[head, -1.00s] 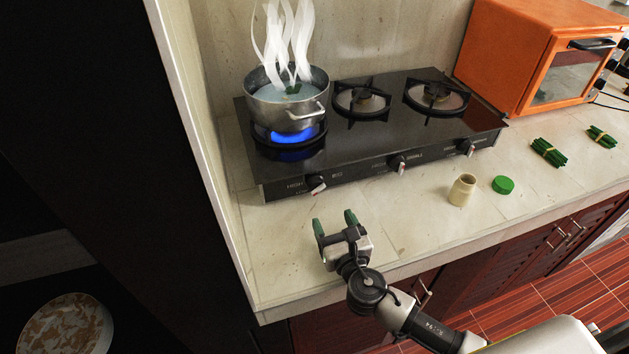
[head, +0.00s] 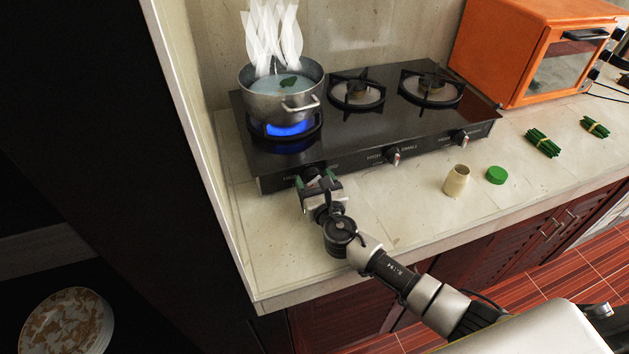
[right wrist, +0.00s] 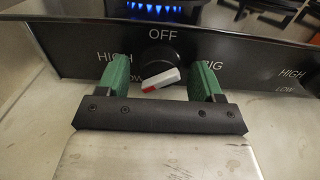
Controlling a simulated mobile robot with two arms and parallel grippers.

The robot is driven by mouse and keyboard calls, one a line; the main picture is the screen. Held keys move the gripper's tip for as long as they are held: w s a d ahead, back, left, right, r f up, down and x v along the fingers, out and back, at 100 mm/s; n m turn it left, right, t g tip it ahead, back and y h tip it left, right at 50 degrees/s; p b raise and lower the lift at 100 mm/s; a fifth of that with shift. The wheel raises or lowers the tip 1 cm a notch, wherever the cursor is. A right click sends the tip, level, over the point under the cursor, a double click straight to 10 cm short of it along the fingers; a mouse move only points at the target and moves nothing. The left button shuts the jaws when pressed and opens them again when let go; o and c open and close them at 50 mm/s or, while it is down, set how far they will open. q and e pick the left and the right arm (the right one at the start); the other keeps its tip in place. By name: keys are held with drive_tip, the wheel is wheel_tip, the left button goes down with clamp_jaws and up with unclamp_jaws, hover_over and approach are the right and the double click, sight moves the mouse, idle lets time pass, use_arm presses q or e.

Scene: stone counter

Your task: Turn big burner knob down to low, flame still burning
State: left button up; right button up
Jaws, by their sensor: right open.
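The big burner knob (right wrist: 160,68) is black with a white, red-tipped pointer bar. In the right wrist view the bar is tilted, its red end at lower left near the LOW label. OFF is above, HIGH at left and BIG at right. My right gripper (right wrist: 162,76) is open, its green fingers on either side of the knob; contact cannot be told. In the head view this gripper (head: 316,182) is at the stove's left front and mostly hides the knob. A blue flame (head: 289,128) burns under a steaming metal pot (head: 262,106). My left gripper is not in view.
The black stove (head: 360,140) has two unlit burners to the right and two more front knobs, including the middle one (head: 393,157). A beige jar (head: 456,180), green lid (head: 496,175) and green bundles (head: 543,143) lie on the right counter. An orange oven (head: 520,60) stands behind.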

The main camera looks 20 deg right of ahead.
drive_tip(key=c, duration=0.9)
drive_tip(key=shift+c, duration=0.2)
drive_tip(key=shift+n, duration=0.3)
drive_tip(key=n+p, duration=0.2)
drive_tip(key=n, duration=0.1)
drive_tip(key=shift+r+p, duration=0.15)
drive_tip(key=shift+p, duration=0.2)
drive_tip(key=shift+n+p, duration=0.85)
drive_tip(key=shift+n, duration=0.75)
drive_tip(key=o, duration=0.9)
drive_tip(key=shift+o, duration=0.2)
